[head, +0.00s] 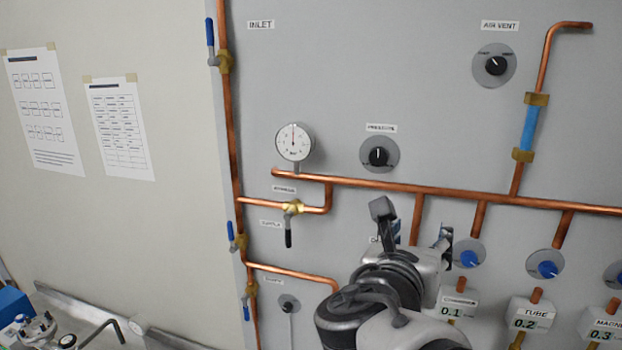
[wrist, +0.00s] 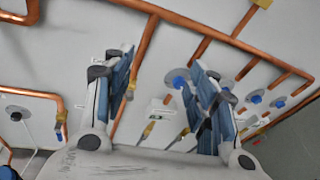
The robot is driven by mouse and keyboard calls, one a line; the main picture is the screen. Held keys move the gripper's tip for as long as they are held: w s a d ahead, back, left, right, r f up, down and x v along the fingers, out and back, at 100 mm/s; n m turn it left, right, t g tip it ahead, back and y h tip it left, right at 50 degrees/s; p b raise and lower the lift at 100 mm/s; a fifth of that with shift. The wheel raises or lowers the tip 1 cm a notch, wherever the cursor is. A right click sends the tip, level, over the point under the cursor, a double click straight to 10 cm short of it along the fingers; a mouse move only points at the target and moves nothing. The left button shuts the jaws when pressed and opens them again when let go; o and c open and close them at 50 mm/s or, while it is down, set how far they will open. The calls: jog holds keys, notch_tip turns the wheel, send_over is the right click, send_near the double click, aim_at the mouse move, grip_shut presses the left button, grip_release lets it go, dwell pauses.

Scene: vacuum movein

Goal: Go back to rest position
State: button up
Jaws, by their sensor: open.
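My gripper (head: 412,226) is raised in front of the grey pipe panel (head: 400,80), right of centre in the head view. Its two fingers are spread apart with nothing between them. In the wrist view the open gripper (wrist: 162,70) shows the panel and copper pipes between and beyond its fingers. My arm hides part of the lower panel and a label behind the fingers. I cannot tell how far the fingertips are from the pipes.
A pressure gauge (head: 294,142), a black pressure knob (head: 378,156) and a black-handled valve (head: 291,209) are left of my gripper. Copper pipe (head: 440,190) runs across the panel. Blue equipment (head: 12,305) stands lower left.

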jog(key=s+d+f+m+g+b, duration=0.2)
jog(key=s+f+m+b, duration=0.2)
jog(key=f+m, duration=0.3)
jog(key=s+d+f+m+g+y+b, duration=0.1)
jog(key=s+d+f+m+g+b, duration=0.25)
jog(key=f, duration=0.55)
jog(key=s+d+f+m+g+b, duration=0.1)
jog(key=s+f+m+g+b, duration=0.15)
jog(key=s+f+m, duration=0.45)
jog(key=s+a+f+m+y+b, duration=0.3)
jog(key=a+f+m+b, duration=0.2)
jog(key=f+m, duration=0.2)
jog(key=s+a+f+m+g+y+b, duration=0.1)
jog(key=s+a+f+m+y+b, duration=0.2)
jog(key=f+m, duration=0.4)
jog(key=shift+s+a+f+y+b, duration=0.2)
jog(key=shift+a+f+y+b, duration=0.4)
jog(key=shift+a+b, duration=0.3)
